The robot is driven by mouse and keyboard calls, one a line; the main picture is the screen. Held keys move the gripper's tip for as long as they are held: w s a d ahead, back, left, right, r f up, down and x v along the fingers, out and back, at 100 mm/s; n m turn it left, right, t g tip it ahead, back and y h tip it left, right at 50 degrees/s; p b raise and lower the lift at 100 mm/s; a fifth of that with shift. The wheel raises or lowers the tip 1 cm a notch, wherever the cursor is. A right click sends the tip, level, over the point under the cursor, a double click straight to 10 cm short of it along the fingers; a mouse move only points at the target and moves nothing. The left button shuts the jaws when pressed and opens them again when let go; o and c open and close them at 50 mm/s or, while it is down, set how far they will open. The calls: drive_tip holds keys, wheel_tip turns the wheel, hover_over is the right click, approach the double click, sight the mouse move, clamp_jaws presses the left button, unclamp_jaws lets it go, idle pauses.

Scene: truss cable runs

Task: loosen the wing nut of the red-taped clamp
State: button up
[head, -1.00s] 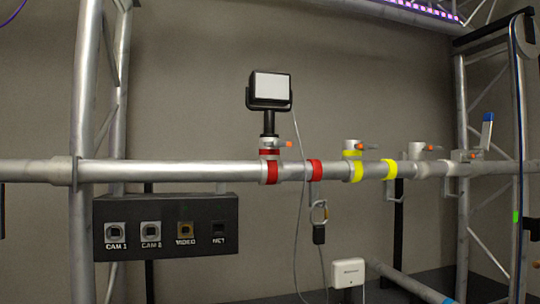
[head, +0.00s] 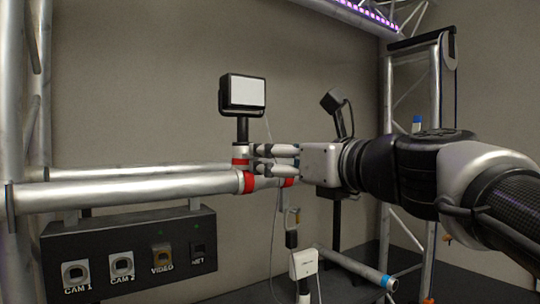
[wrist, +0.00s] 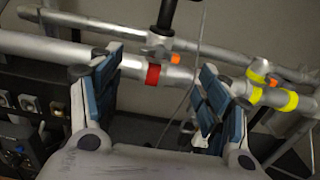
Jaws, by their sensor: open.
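The red-taped clamp (head: 240,161) sits on the silver pipe under the post of a black device with a pale panel. In the wrist view the clamp (wrist: 160,44) shows with a red band (wrist: 153,75) below it and an orange wing nut (wrist: 175,59) at its right. My gripper (head: 254,160) is open and empty, its fingers pointing left at the clamp in the head view. These fingers hide the wing nut there. In the wrist view the clamp appears between and beyond the fingertips of my gripper (wrist: 158,70); contact cannot be told.
A yellow-taped clamp (wrist: 258,68) with an orange knob is further right. The black device (head: 242,94) stands above the red-taped clamp. A connector box (head: 130,250) hangs below the pipe at left.

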drive_tip(key=x, duration=0.9)
drive_tip(key=shift+c, duration=0.4)
drive_tip(key=c, duration=1)
